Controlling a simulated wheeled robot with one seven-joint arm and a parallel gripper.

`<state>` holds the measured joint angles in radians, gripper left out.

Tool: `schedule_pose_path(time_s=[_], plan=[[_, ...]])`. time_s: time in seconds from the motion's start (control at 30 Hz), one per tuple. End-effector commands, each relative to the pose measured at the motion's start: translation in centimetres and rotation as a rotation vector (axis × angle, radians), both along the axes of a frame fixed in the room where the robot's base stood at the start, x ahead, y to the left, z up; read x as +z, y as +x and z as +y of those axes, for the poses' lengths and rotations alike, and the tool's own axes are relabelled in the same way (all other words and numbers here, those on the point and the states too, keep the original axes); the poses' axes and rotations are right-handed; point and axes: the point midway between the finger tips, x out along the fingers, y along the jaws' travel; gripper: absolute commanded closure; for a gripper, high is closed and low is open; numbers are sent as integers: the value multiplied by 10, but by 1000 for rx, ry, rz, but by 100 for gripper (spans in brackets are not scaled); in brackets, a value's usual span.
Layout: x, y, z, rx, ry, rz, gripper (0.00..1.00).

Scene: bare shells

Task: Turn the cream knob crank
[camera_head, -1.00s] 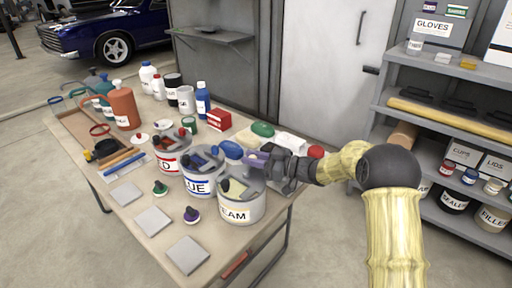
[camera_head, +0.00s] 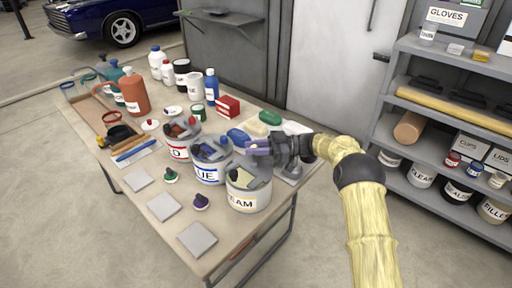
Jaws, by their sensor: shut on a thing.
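The cream can (camera_head: 249,201) stands at the right end of the bench, with pale cream paint and grey metal crank parts showing at its open top. My gripper (camera_head: 257,148) is above and behind the can's rim, pointing left. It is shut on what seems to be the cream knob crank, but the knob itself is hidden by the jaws. A purple piece shows at the fingertips; I cannot tell whether it is part of the gripper.
The blue can (camera_head: 207,174) stands close on the left, with the red can (camera_head: 178,150) beyond it. Bottles, grey square tiles (camera_head: 197,240) and small purple (camera_head: 201,202) and green knobs (camera_head: 171,175) share the bench. Shelves (camera_head: 440,125) stand at right.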

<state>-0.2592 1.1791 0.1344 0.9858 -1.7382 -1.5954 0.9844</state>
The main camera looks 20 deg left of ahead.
Motion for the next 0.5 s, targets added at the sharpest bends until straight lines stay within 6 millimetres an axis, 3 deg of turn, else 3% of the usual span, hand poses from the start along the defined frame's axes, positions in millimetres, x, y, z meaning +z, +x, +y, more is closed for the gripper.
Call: schedule_pose_path(time_s=[0.37, 0.4, 0.5], plan=[[1, 0, -1, 4, 3, 1, 100], [1, 0, -1, 4, 4, 2, 72], [1, 0, -1, 4, 3, 1, 58]])
